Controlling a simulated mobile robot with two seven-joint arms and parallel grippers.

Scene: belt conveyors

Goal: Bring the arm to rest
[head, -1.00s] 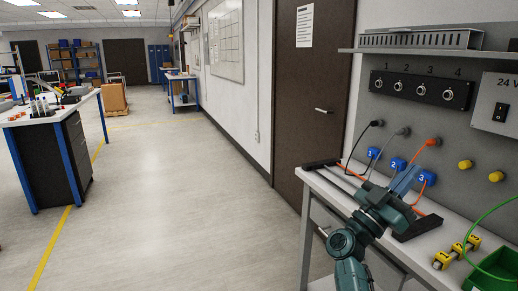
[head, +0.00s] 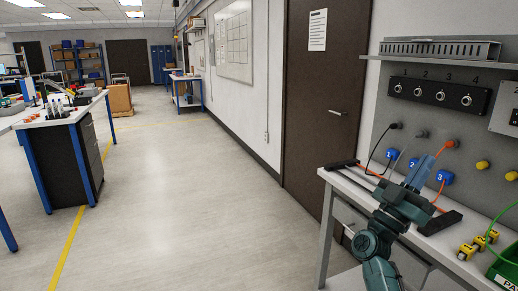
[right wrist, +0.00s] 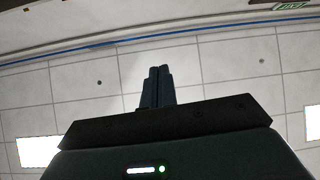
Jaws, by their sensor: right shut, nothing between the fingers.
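My right arm reaches in from the bottom right of the head view. Its gripper (head: 424,167) is shut and empty, with the blue-grey fingers together and pointing up, in front of the wall bench in the picture. In the right wrist view the closed fingers (right wrist: 156,88) stand against the ceiling, with nothing between them. My left gripper is in neither view.
A bench (head: 345,183) at right carries cables, yellow parts (head: 466,252) and a green bin (head: 506,268). Behind it is a panel with sockets (head: 433,92). A worktable (head: 66,119) stands at left. The floor (head: 180,200) between is clear.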

